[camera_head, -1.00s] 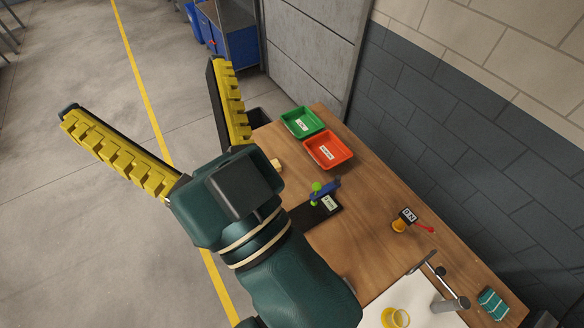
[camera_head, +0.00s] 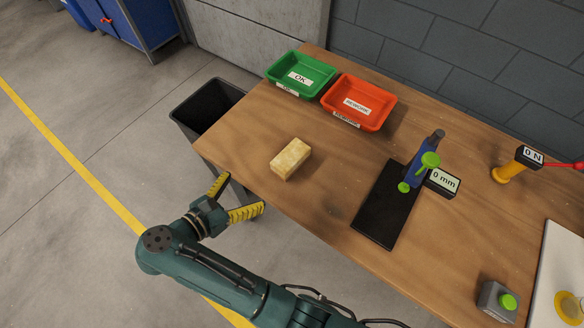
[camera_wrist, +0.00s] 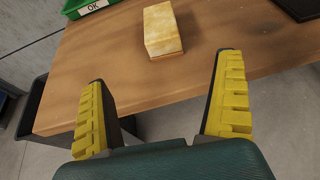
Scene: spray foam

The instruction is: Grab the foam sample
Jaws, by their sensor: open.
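The foam sample (camera_head: 291,159) is a pale yellow block lying on the wooden table near its left end. Nothing hides the foam.
A green OK tray (camera_head: 321,87) and a red REWORK tray (camera_head: 388,113) stand behind the foam. A black gauge stand (camera_head: 377,222) reading 0 mm is to the right. A dark bin (camera_head: 183,118) stands beside the table. The wood around the foam is clear.

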